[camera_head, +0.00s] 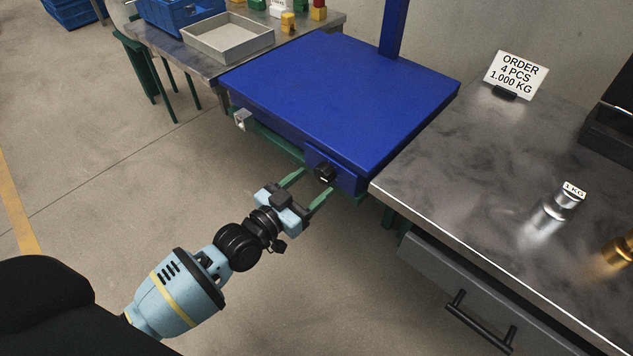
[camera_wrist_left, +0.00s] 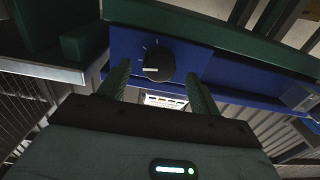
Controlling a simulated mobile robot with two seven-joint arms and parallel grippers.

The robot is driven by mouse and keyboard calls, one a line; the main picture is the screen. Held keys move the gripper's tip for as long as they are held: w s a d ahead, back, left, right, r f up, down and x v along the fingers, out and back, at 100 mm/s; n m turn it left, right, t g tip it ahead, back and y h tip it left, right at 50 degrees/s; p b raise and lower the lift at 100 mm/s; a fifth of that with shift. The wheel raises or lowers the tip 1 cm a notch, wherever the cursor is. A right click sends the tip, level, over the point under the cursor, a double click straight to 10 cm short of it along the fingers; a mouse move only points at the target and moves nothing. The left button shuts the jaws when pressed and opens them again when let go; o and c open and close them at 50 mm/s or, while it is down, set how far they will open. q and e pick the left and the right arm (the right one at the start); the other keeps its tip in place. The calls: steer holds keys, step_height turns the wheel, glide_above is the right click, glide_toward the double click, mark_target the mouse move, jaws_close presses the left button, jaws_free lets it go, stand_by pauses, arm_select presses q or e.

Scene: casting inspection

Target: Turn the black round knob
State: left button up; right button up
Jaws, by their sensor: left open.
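The black round knob (camera_head: 324,174) sits on a blue plate at the front edge of the blue platform (camera_head: 340,95). In the left wrist view the knob (camera_wrist_left: 158,66) shows a white pointer line on its face and tick marks around it. My left gripper (camera_head: 307,190) is open, with its two green fingers pointing at the knob. In the left wrist view the fingers (camera_wrist_left: 158,85) stand apart, one to each side of the knob. I cannot tell whether they touch it. My right gripper is not in view.
A steel worktop (camera_head: 450,165) with a drawer (camera_head: 470,290) adjoins on the right; it carries a 1 KG weight (camera_head: 555,210) and an order sign (camera_head: 516,73). A grey tray (camera_head: 228,38) stands on a table at the back left. Floor is clear at left.

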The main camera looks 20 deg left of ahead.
arm_select(q)
steer(key=shift+x, duration=0.85)
steer(key=shift+w, duration=0.25)
steer(key=shift+c, duration=0.8)
steer(key=c, duration=0.8)
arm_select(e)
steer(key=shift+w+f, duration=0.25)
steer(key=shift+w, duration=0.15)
